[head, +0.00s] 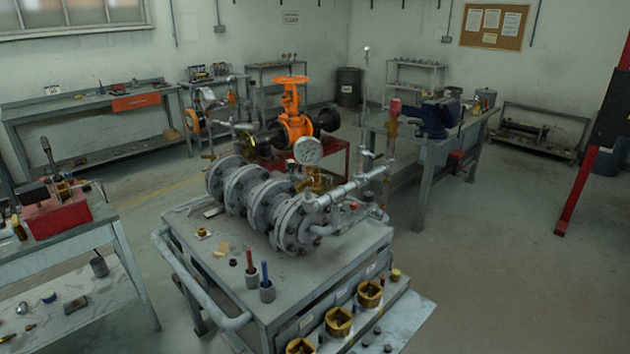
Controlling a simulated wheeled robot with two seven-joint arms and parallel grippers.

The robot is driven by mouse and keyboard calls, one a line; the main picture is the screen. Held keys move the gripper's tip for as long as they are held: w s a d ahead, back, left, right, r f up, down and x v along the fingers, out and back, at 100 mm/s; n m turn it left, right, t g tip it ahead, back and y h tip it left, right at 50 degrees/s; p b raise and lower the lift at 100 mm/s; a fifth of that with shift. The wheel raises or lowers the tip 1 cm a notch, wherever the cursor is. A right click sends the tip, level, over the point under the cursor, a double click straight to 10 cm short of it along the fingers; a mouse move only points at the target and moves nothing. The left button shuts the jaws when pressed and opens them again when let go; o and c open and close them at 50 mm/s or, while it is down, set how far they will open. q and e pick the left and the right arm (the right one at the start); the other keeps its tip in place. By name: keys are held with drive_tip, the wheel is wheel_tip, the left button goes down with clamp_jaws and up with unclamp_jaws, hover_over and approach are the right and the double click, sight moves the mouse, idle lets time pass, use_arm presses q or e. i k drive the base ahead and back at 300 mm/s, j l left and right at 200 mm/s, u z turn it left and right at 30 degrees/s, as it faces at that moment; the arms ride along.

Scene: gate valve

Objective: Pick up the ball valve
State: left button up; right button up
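I cannot tell for certain which part is the ball valve. A small brass fitting with a red top (392,118) stands at the left end of the bench on the right. Several brass bodies (338,322) sit in a row along the front right edge of the grey cart (215,276). More brass (316,180) shows below the round gauge (308,151) on the cart's pipework. Neither of my grippers is in view.
Flanged grey pipework (258,200) covers much of the cart top. A large orange gate valve (294,118) stands behind it on a red stand. A bench with a red box (56,213) is at the left. Open floor lies at the right.

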sight(315, 175)
drive_tip(key=i+l+u, duration=0.1)
drive_tip(key=u, duration=1.1)
drive_tip(key=l+u, duration=0.3)
drive_tip(key=l, duration=0.15)
drive_tip(key=l+u, duration=0.25)
drive_tip(key=l, duration=0.25)
drive_tip(key=k+l+u, duration=0.15)
drive_tip(key=l+u, duration=0.15)
drive_tip(key=k+l+u, duration=0.25)
drive_tip(key=l, duration=0.3)
drive_tip(key=k+l+u, duration=0.1)
drive_tip(key=l+u, duration=0.2)
drive_tip(key=k+l, duration=0.2)
drive_tip(key=l, duration=0.2)
drive_tip(key=k+l+u, duration=0.1)
drive_tip(key=l, duration=0.35)
drive_tip(key=k+l, duration=0.35)
drive_tip(key=k+l+u, duration=0.1)
drive_tip(key=l, duration=0.35)
drive_tip(key=k+l, duration=0.35)
